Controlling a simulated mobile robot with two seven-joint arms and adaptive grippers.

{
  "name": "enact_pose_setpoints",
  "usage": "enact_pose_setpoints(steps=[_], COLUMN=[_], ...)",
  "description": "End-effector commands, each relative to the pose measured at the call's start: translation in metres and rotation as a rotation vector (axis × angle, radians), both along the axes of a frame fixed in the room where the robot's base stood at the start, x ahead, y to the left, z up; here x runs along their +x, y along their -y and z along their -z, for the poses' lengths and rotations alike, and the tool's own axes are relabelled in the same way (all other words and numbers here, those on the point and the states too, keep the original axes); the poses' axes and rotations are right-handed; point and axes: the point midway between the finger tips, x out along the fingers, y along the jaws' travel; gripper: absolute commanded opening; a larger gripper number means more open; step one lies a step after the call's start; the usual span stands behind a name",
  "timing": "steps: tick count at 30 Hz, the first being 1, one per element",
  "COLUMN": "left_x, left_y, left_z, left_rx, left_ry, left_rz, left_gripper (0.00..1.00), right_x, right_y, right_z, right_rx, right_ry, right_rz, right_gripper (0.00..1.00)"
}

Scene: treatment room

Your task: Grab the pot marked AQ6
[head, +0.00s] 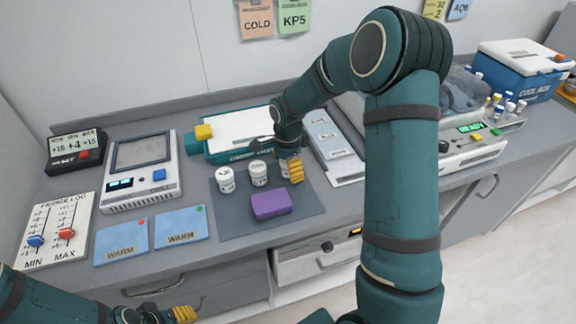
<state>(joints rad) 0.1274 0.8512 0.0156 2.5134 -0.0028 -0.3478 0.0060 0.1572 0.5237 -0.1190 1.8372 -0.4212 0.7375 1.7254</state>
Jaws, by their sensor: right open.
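Several small white lidded pots stand on the dark grey mat (232,226): a left pot (226,180), a middle pot (258,174), and a third pot (284,167) mostly hidden by my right gripper. Their markings are too small to read, so I cannot tell which is AQ6. My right gripper (291,168) is open, pointing down at the third pot; I cannot tell whether it touches it. My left gripper (180,314) is low at the bottom left, away from the pots, its jaws only partly visible. A blue wall note (458,8) reads AQ6.
A purple block (271,204) lies on the mat in front of the pots. A teal-framed box (238,132) stands behind them. Blue WARM cards (181,227) and a grey-white device (142,172) are to the left. A blue cool box (520,72) is far right.

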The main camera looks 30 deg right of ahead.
Motion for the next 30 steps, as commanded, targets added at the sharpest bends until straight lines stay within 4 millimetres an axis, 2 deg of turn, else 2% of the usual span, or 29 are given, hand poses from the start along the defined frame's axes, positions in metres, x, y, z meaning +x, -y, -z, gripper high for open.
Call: enact_pose_setpoints(steps=[1, 2, 6, 8, 16, 19, 23, 30], left_x=[0.000, 0.000, 0.000, 0.000, 0.000, 0.000, 0.001, 0.004], left_y=[0.000, 0.000, 0.000, 0.000, 0.000, 0.000, 0.000, -0.001], left_z=[0.000, 0.000, 0.000, 0.000, 0.000, -0.002, -0.006, -0.014], left_rx=[0.000, 0.000, 0.000, 0.000, 0.000, 0.000, 0.000, 0.002], left_ry=[0.000, 0.000, 0.000, 0.000, 0.000, 0.001, 0.002, 0.008], left_rz=[0.000, 0.000, 0.000, 0.000, 0.000, 0.000, -0.002, -0.006], left_gripper=[0.47, 0.47, 0.47, 0.47, 0.47, 0.47, 0.47, 0.47], right_x=[0.000, 0.000, 0.000, 0.000, 0.000, 0.001, 0.001, 0.001], right_y=[0.000, 0.000, 0.000, 0.000, 0.000, 0.000, 0.000, 0.000], right_z=[0.000, 0.000, -0.001, -0.001, -0.001, -0.007, -0.026, -0.073], right_rx=[0.000, 0.000, 0.000, 0.000, 0.000, -0.001, -0.002, -0.001], right_ry=[0.000, 0.000, 0.000, 0.000, 0.001, 0.003, 0.005, 0.004], right_rz=[0.000, 0.000, -0.001, -0.001, -0.001, -0.001, -0.001, -0.001], right_gripper=[0.83, 0.76, 0.27, 0.09, 0.08, 0.08, 0.08, 0.08])
